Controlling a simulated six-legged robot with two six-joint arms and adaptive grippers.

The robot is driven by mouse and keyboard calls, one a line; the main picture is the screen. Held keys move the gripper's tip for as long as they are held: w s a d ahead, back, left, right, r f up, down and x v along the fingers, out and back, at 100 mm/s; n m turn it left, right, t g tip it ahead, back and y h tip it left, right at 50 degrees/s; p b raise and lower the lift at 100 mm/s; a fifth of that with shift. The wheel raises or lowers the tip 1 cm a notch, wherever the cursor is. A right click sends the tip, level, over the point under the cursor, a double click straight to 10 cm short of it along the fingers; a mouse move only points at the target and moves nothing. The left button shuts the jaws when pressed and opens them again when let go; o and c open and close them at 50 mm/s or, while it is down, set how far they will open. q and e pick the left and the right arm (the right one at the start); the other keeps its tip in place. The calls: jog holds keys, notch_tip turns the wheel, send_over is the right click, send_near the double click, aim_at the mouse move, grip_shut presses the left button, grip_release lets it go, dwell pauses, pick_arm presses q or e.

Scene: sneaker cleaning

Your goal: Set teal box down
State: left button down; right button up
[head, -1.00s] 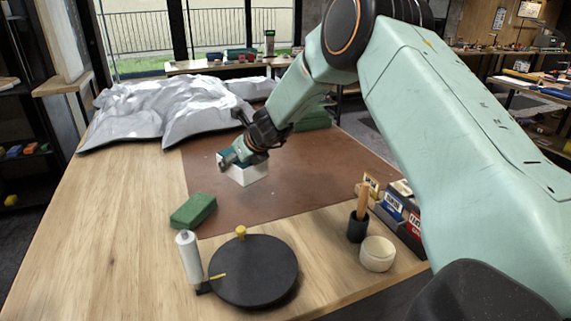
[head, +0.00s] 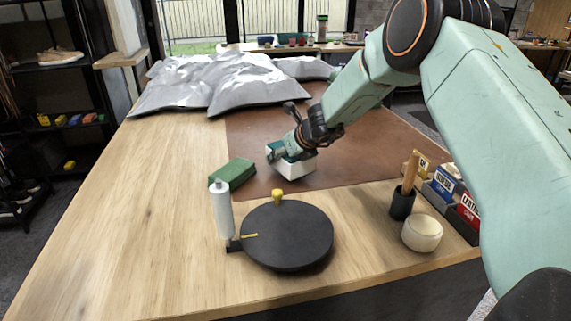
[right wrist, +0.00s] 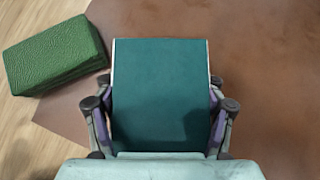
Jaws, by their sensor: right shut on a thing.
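The teal box (head: 292,165), white-sided with a teal top, is at the brown mat's left part in the head view. My right gripper (head: 284,153) is shut on it from above and behind. In the right wrist view the box's teal top (right wrist: 161,90) fills the space between the two fingers of my right gripper (right wrist: 160,118). I cannot tell whether the box's underside touches the brown mat (head: 360,160). My left gripper is in neither view.
A green block (head: 232,173) lies just left of the box, also in the wrist view (right wrist: 55,55). A black turntable (head: 287,236), white bottle (head: 222,208), cup (head: 422,233) and brush holder (head: 402,203) stand in front. The table's left side is bare.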

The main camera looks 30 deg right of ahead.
aim_at(290, 159)
jog(key=shift+w+a+f, duration=0.15)
jog(key=shift+w+f, duration=0.05)
jog(key=shift+f, duration=0.5)
jog(key=shift+w+f, duration=0.2)
jog(key=shift+w, duration=0.1)
jog(key=shift+s+d, duration=0.2)
jog(key=shift+s, duration=0.05)
jog(key=shift+s+b, duration=0.15)
jog(key=shift+b, duration=0.2)
jog(key=o, duration=0.8)
jog(key=shift+f, duration=0.1)
jog(key=o, duration=0.5)
jog(key=shift+w+a+f, duration=0.15)
jog(key=shift+w, duration=0.15)
jog(key=shift+s+r, duration=0.2)
jog(key=shift+s, duration=0.05)
jog(key=shift+w+r+p, duration=0.2)
jog(key=shift+r+p, duration=0.1)
jog(key=v, duration=1)
jog(key=shift+s+r, duration=0.15)
jog(key=shift+r, duration=0.1)
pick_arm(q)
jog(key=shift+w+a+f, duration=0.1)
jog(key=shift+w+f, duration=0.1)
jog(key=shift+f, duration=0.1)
pick_arm(e)
jog(key=shift+s+r, duration=0.4)
jog(key=shift+s, duration=0.2)
